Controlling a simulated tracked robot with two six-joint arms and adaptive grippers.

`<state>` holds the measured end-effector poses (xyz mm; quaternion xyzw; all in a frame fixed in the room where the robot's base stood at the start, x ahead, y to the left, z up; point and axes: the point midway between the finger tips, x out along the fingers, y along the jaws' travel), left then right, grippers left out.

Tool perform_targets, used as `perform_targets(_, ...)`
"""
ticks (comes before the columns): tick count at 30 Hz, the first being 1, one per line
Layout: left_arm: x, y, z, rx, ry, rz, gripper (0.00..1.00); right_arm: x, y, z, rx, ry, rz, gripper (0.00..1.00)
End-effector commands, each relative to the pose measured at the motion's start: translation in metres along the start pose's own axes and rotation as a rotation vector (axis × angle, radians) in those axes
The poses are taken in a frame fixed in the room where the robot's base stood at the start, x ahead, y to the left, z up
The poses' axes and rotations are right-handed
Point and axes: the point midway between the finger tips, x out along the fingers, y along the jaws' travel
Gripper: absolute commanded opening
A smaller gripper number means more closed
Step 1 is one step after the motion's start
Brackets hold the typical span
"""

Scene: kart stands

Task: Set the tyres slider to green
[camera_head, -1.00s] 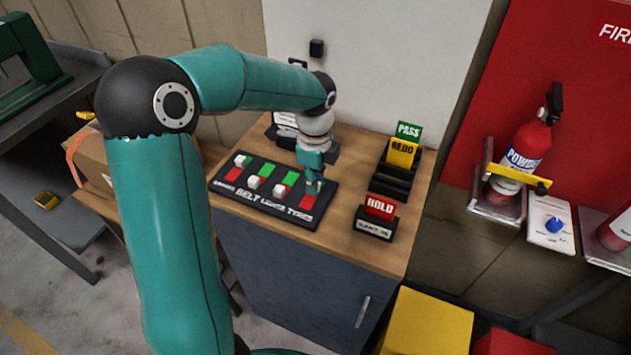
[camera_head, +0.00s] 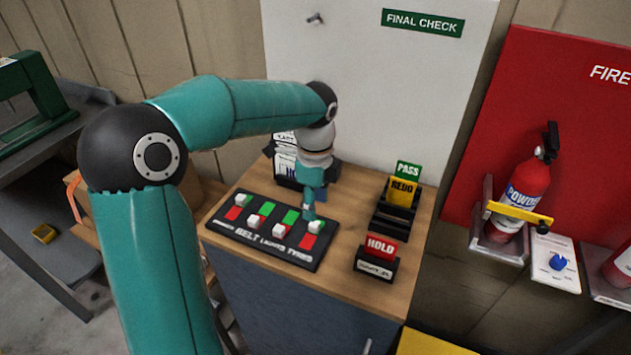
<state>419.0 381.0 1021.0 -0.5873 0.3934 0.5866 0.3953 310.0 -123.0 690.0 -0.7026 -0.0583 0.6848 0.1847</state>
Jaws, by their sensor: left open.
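The black slider panel (camera_head: 250,238) lies on the wooden cabinet top, lettered along its near edge, with TYRES at the right end. The tyres slider's white knob (camera_head: 315,227) is at the far end of its slot. The red patch (camera_head: 307,241) shows bare at the near end, and no green shows in that slot. My left gripper (camera_head: 309,212) is open and points down just behind the tyres knob. It appears slightly apart from the knob, though the small gap is hard to judge. My right gripper is not in view.
The brakes knob (camera_head: 242,199) is also at the far end; the belt knob (camera_head: 253,221) and lights knob (camera_head: 279,230) are at the near end. A HOLD card stand (camera_head: 376,262) and a black card rack (camera_head: 394,218) stand right of the panel. A white board (camera_head: 400,100) rises behind.

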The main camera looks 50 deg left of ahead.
Motion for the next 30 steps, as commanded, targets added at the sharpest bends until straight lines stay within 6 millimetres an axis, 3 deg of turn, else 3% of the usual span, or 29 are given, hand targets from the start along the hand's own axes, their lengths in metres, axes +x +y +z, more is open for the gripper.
perform_targets(6, -0.042, 0.0, 0.0, 0.0, 0.001, -0.004, 0.48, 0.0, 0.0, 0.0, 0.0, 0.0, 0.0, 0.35)
perform_targets(11, -0.059, 0.0, 0.0, 0.001, 0.0, -0.002, 0.48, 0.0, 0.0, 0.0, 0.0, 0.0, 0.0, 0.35)
perform_targets(30, -0.064, 0.0, 0.0, 0.001, 0.0, -0.001, 0.48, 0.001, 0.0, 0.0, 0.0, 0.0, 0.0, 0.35)
